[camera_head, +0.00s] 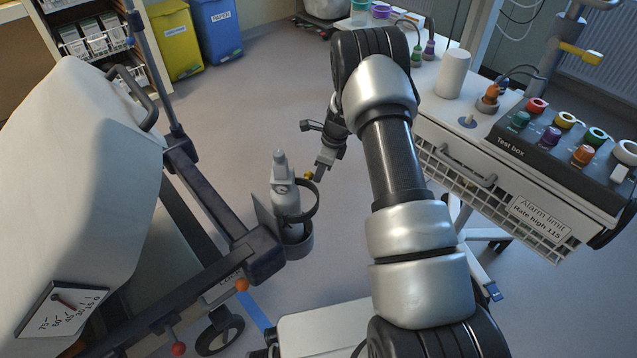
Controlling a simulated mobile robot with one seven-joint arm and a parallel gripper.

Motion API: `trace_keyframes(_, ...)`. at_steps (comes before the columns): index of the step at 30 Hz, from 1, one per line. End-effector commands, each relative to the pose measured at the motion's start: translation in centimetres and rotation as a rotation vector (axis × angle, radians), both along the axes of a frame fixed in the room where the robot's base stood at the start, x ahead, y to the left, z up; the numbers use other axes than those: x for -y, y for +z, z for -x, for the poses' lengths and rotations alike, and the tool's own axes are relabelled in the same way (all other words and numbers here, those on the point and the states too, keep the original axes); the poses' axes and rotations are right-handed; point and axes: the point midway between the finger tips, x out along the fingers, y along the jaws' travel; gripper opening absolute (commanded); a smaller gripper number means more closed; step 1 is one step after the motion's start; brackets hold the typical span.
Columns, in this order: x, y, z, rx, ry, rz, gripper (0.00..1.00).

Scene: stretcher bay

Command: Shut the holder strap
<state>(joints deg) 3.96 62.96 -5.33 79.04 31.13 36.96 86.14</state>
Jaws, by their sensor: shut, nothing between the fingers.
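A grey bottle-shaped cylinder (287,200) stands upright in a holder with a round cup (298,246) on the stretcher frame, at the middle of the view. The holder strap (316,205) is a dark curved band at the cylinder's upper body. It bows out to the right, with a gap between band and cylinder. My gripper (318,175) is just above and right of the strap, fingers shut and pointing down-left.
The stretcher (75,180) with its tilted backrest and dark rails fills the left. A white trolley (470,165) with a test box (560,150) stands at the right. Yellow (175,40) and blue (217,30) bins are at the back. The floor behind the holder is clear.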

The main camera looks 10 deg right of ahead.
Motion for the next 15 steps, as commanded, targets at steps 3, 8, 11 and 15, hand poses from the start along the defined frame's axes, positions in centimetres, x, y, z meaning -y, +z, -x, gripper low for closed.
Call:
trace_keyframes(3, -0.7, -0.2, -1.0, 0.002, 0.081, 0.001, 0.00)
trace_keyframes(8, -1.9, -0.1, -1.9, 0.001, 0.140, 0.002, 0.00)
trace_keyframes(11, -2.5, -0.1, -2.3, 0.001, 0.138, 0.001, 0.00)
trace_keyframes(15, -3.0, 0.0, -2.6, 0.000, 0.135, 0.001, 0.00)
